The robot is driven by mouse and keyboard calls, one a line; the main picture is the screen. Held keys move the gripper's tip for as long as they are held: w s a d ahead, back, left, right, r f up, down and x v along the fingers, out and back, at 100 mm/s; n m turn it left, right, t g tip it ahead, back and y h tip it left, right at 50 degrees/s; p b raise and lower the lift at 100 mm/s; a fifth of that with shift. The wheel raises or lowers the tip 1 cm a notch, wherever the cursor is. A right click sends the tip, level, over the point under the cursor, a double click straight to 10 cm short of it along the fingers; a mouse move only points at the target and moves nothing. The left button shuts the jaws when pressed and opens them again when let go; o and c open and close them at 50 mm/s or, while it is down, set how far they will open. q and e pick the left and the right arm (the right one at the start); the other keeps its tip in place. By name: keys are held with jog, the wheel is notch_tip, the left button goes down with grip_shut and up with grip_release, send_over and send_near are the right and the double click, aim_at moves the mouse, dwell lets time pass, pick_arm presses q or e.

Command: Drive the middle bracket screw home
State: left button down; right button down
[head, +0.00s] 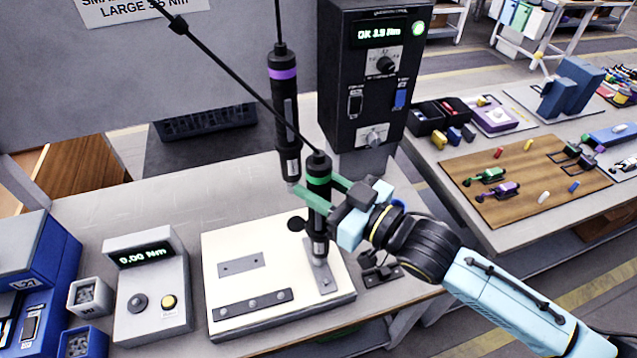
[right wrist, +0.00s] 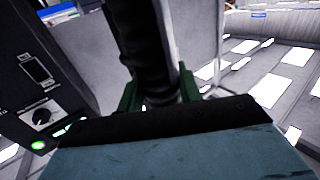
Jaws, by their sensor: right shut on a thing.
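My right gripper (head: 317,186) is shut on the green-banded screwdriver (head: 319,218), a black tool hanging upright from a cable arm. Its lower end is over the upright grey plate (head: 327,282) at the right of the white board (head: 222,246); I cannot tell whether it touches a screw. In the right wrist view the dark screwdriver body (right wrist: 142,45) stands between green fingers. My left gripper is not in view.
A purple-banded screwdriver (head: 283,105) hangs behind at the left. A black controller (head: 362,85) shows an OK torque reading and a lit green light. A torque meter (head: 150,290) reads 0.00 Nm. Small screw bins (head: 88,296) stand at left; a second table with parts is at right.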

aim_at(330, 175)
jog(key=shift+w+r+p, duration=0.1)
jog(key=shift+r+p, duration=1.75)
jog(key=shift+r, duration=0.25)
